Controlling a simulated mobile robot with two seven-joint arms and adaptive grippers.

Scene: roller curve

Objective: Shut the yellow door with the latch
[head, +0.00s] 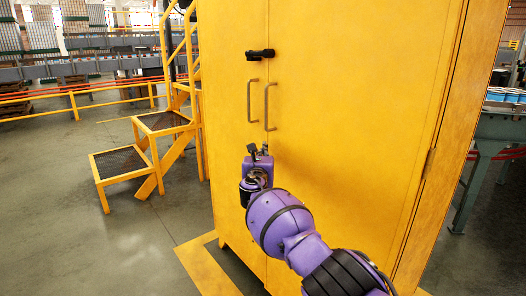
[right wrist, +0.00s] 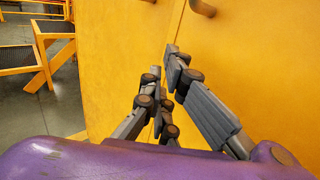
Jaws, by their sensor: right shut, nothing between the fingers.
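The tall yellow cabinet has two door leaves, and the right yellow door (head: 350,90) fills much of the head view. A dark latch (head: 260,54) lies roughly level across the seam between the leaves. Below it are two upright handles, a left handle (head: 253,100) and a right handle (head: 267,106). Both leaves look nearly flush; I cannot tell if a small gap remains. My right gripper (head: 259,149) is below the handles, in front of the seam. Its fingers (right wrist: 163,72) are shut and empty in the right wrist view; contact with the door is unclear. My left gripper is out of view.
Yellow steps (head: 142,150) with railings stand left of the cabinet. A yellow floor frame (head: 205,268) lies at its foot. A conveyor (head: 500,125) stands at the right. Grey floor (head: 80,235) is open at the front left.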

